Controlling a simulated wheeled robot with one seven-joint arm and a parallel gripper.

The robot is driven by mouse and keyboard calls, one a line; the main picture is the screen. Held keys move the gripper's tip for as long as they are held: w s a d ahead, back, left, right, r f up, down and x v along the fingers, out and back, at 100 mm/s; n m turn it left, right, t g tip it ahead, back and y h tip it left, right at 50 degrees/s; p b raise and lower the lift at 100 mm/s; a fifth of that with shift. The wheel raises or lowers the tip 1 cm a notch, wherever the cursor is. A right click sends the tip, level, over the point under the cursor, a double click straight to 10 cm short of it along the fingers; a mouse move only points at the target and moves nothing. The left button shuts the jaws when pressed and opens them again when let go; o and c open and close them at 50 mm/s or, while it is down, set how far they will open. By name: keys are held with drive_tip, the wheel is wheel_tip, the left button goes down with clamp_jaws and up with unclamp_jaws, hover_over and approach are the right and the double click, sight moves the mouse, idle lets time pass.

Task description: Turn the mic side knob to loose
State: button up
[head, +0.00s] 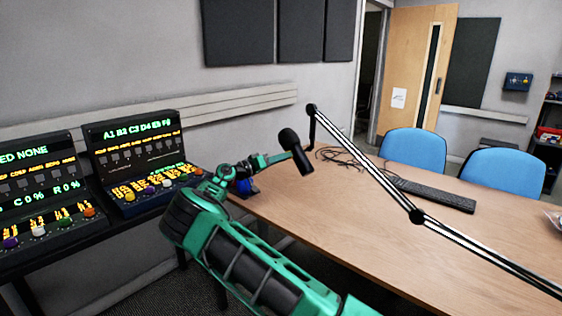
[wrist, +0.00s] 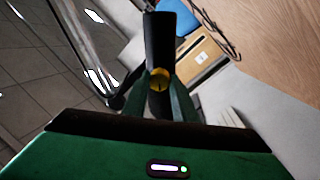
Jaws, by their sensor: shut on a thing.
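The black microphone (head: 296,147) hangs at the end of its boom arm (head: 365,162), tilted, above the desk. Its dark body (wrist: 162,40) also shows upright in the wrist view. The yellow side knob (wrist: 159,77) is on the microphone's body, between my finger tips. My green gripper (head: 287,158) reaches the microphone from the left, and its fingers are shut on the knob. The wrist view shows the fingers (wrist: 160,92) on both sides of it. The knob is hidden in the head view, and its setting cannot be read.
The wooden desk (head: 330,215) lies below, with loose cables (head: 338,156) and a black keyboard (head: 435,194). Two blue chairs (head: 413,148) stand behind it. Mixer consoles (head: 140,160) stand at the left. The boom arm crosses the right side.

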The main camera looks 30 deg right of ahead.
drive_tip(key=shift+w+a+n+t, duration=0.1)
drive_tip(key=shift+n+t, duration=0.05)
drive_tip(key=shift+n, duration=1.25)
drive_tip(key=shift+w+a+n+t, duration=0.1)
drive_tip(key=shift+a+n+t, duration=0.1)
drive_tip(key=shift+n, duration=1.2)
drive_tip(key=shift+a+n+t, duration=0.1)
drive_tip(key=shift+n+t, duration=0.05)
drive_tip(key=shift+n, duration=1.25)
drive_tip(key=shift+d+f, duration=0.1)
drive_tip(key=o, duration=1)
drive_tip(key=shift+o, duration=0.2)
drive_tip(key=v, duration=1)
drive_tip(key=shift+a, duration=0.35)
drive_tip(key=shift+f, duration=0.1)
